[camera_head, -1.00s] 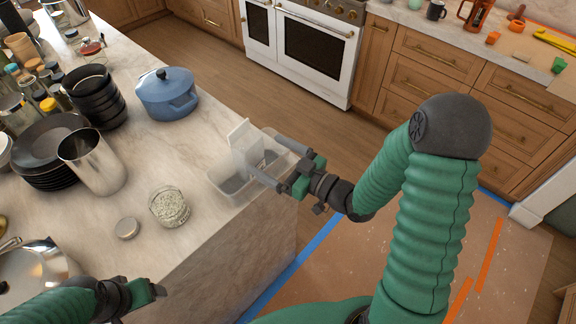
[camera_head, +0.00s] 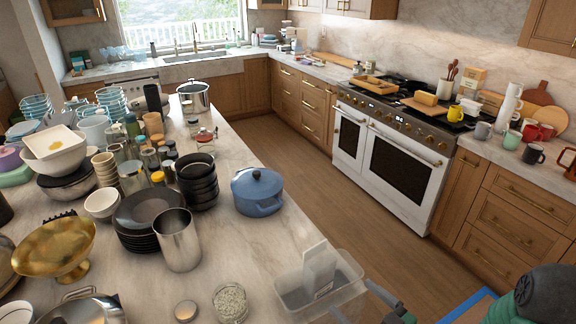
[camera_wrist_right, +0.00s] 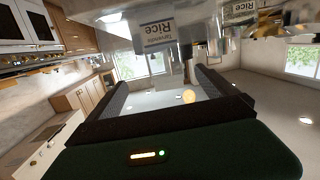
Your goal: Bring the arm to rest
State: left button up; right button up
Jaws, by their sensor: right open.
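My right gripper (camera_head: 382,298) shows only in part at the bottom edge of the head view, beside the right end of a clear plastic bin. In the right wrist view its two dark fingers (camera_wrist_right: 165,95) stand apart with nothing gripped between them. The clear bin (camera_head: 345,297) sits near the island's edge with a pale upright panel in it. A label reading "Rice" (camera_wrist_right: 157,36) shows upside down beyond the fingers in the wrist view. I cannot tell whether the fingers touch the bin. My left gripper is out of view.
The marble island (camera_head: 265,235) is crowded at left with black bowls, plates, a steel cup (camera_head: 178,240) and a gold bowl (camera_head: 55,248). A blue pot (camera_head: 257,192) and a grain jar (camera_head: 229,304) stand near the bin. Open floor lies toward the white oven (camera_head: 390,165).

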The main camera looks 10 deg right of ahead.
notch_tip(320, 180, down, 6)
jog(key=d+m+g+h, duration=0.2)
jog(key=d+g+h, duration=0.1)
jog(key=g+h, duration=0.3)
jog(key=s+a+r+m+g+h, duration=0.1)
jog(key=s+a+m+g, duration=0.2)
jog(key=s+a+g, duration=0.3)
jog(key=s, duration=0.5)
jog(key=shift+m+h, duration=0.3)
jog(key=shift+s+a, duration=0.1)
jog(key=shift+a, duration=0.15)
jog(key=shift+d, duration=0.15)
